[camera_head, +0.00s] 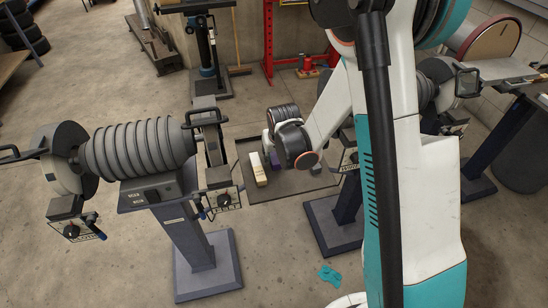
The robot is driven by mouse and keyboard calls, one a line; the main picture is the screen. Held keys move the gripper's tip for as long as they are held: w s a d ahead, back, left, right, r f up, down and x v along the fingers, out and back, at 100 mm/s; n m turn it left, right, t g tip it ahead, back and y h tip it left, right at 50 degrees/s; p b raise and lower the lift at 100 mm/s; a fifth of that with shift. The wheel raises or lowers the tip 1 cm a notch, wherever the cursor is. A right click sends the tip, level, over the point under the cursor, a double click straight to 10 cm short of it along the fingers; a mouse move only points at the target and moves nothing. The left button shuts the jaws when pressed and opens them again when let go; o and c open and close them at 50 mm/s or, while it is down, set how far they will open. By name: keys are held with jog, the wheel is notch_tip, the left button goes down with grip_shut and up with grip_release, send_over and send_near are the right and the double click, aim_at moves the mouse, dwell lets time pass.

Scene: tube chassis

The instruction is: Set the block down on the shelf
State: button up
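A flat dark grey shelf (290,187) lies between two grey machines, near the middle of the head view. A small cream block-like item (258,170) is over its left part; I cannot tell if it rests on the surface. A small dark purple item (275,163) shows just right of it, partly hidden by my arm. I cannot tell which of the two is the task's block. The end of my arm (294,146) is above the shelf's back middle, right of the cream item. My fingers are hidden or too small to make out.
A machine with a ribbed grey drum (138,150) stands left of the shelf on a post. Its control box (222,200) is close to the shelf's left edge. Another machine stands at the right, partly behind my arm. A teal cloth (330,276) lies on the floor.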

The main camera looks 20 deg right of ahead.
jog(key=shift+f, duration=0.45)
jog(key=shift+f, duration=0.15)
jog(key=o, duration=0.8)
jog(key=shift+c, duration=0.2)
